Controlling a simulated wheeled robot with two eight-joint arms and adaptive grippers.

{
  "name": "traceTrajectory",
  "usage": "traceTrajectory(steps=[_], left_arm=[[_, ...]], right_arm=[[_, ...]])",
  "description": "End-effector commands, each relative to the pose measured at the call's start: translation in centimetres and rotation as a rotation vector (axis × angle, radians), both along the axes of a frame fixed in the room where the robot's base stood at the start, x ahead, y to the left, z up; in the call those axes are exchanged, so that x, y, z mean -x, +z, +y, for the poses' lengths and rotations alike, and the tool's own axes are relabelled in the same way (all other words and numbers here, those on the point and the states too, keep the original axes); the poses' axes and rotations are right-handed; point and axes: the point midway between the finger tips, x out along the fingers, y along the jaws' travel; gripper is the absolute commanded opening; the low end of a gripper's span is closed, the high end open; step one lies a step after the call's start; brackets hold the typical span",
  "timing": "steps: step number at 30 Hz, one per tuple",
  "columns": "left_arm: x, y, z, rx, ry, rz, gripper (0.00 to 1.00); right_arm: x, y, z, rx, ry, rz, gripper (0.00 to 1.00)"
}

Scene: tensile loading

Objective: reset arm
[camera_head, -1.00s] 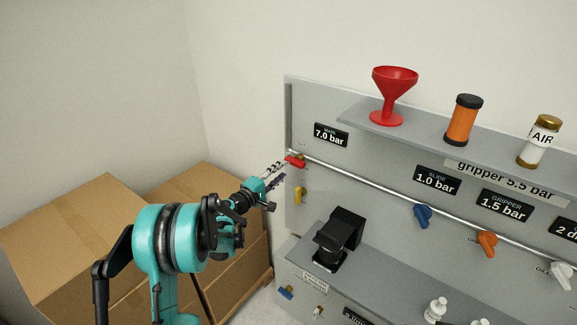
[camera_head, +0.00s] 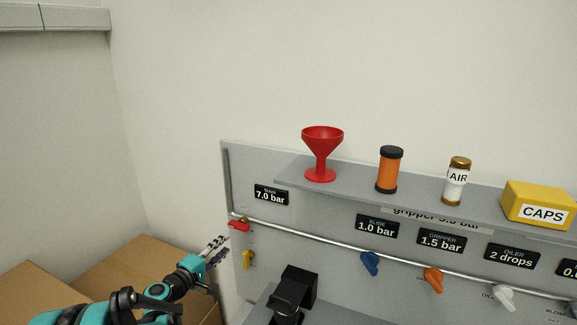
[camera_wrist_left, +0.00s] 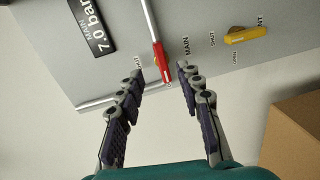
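My left gripper (camera_head: 219,249) reaches up from the lower left towards the panel's left end. My right gripper is not in view.
The panel's shelf (camera_head: 350,189) holds a red funnel (camera_head: 321,155), an orange cylinder (camera_head: 389,170), an AIR bottle (camera_head: 456,182) and a yellow CAPS box (camera_head: 538,203). Blue (camera_head: 370,263), orange (camera_head: 433,280) and white (camera_head: 503,297) handles line the pipe. Cardboard boxes (camera_head: 125,268) stand at lower left.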

Motion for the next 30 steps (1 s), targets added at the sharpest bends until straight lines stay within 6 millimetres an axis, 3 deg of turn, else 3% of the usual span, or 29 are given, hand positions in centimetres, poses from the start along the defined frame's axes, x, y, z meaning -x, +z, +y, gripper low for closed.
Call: traceTrajectory(steps=[1, 6, 13, 17, 22, 27, 30], left_arm=[[1.1, 0.8, -1.9, -0.056, -0.03, 0.022, 0.36], [6.5, 2.0, -7.4, -0.318, -0.135, 0.119, 0.36], [16.4, 1.3, -11.7, -0.69, -0.271, 0.237, 0.36], [22.5, 0.0, -12.3, -0.904, -0.339, 0.296, 0.36], [29.8, -2.1, -11.2, -1.171, -0.409, 0.362, 0.36], [34.1, -3.6, -9.5, -1.355, -0.444, 0.402, 0.36], [35.3, -4.0, -8.9, -1.41, -0.451, 0.415, 0.36]], right_arm=[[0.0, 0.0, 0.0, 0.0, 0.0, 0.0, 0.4], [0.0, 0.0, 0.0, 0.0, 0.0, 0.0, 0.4], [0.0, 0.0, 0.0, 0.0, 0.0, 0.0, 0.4], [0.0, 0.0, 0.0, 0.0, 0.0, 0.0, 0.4], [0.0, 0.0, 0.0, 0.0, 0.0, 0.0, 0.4], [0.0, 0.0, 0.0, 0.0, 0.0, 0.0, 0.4], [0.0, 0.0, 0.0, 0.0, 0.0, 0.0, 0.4]])
